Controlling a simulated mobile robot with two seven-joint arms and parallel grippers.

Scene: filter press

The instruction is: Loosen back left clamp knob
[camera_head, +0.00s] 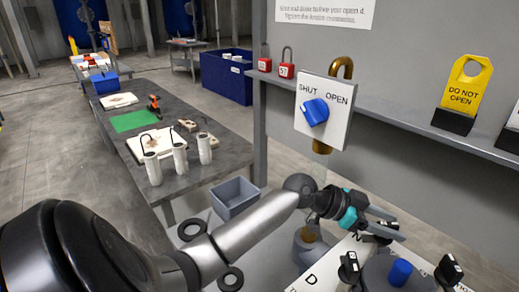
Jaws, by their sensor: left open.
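The filter press (378,277) shows at the bottom right as a dark round lid with a blue cap (400,271) on top, cut off by the lower edge. A black clamp knob (349,268) stands at the left of the lid and another black clamp knob (449,270) at its right. My left gripper (397,226) reaches in over the back of the press, with its fingers apart and pointing right. A dark part shows at the fingers, and I cannot tell whether they touch it. My right gripper is out of view.
A SHUT/OPEN panel with a blue handle (315,111) hangs behind the press. A shelf (400,126) holds padlocks and a yellow DO NOT OPEN tag (467,85). A grey bin (235,196) stands left of my gripper. A long table (187,184) with white cylinders lies further left.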

